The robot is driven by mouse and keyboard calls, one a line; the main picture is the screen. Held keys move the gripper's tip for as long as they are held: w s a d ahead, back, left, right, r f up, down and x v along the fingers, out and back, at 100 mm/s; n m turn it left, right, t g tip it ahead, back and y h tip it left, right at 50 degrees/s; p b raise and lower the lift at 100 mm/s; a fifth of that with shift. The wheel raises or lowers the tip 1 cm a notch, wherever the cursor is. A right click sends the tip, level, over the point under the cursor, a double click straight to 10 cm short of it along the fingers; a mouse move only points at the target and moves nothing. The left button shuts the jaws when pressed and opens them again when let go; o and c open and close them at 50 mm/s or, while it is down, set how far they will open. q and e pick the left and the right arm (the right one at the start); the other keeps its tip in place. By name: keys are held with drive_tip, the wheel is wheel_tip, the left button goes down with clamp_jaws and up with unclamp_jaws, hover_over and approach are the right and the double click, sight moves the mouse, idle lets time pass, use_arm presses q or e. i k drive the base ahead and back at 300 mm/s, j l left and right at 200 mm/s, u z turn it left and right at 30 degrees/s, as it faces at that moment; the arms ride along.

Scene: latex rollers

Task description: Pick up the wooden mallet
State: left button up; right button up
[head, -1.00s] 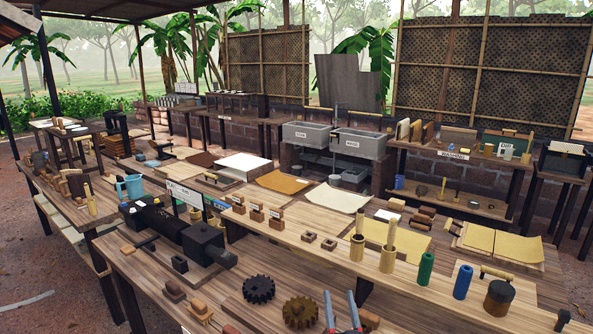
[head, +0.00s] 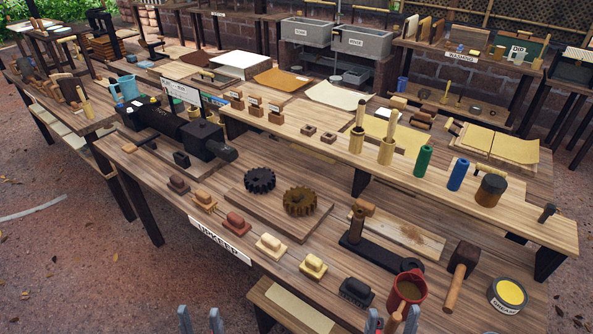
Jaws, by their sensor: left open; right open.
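The wooden mallet (head: 461,269) lies on the front bench toward the right in the head view, its dark block head at the back and its lighter brown handle pointing toward me. My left gripper (head: 200,320) shows only its fingertips at the bottom edge, apart and empty, far to the left of the mallet. My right gripper (head: 391,323) shows its fingertips at the bottom edge, open, in front and left of the mallet and apart from it. A wooden handle end shows by the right fingertips, and I cannot tell how it relates to them.
A red mug (head: 407,289) of brown liquid stands left of the mallet handle. A yellow-topped grease tin (head: 508,295) is to its right. A black-based tool (head: 380,257) lies left of the mallet head. Several brushes (head: 271,246) line the front edge. A raised shelf (head: 420,195) runs behind.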

sight(465, 258)
drive_tip(key=z, duration=1.25)
drive_tip(key=k+j, duration=0.1)
drive_tip(key=j, duration=0.3)
drive_tip(key=k+j, duration=0.1)
drive_tip(key=j, duration=0.25)
drive_tip(key=k+j, duration=0.15)
drive_tip(key=j, duration=0.25)
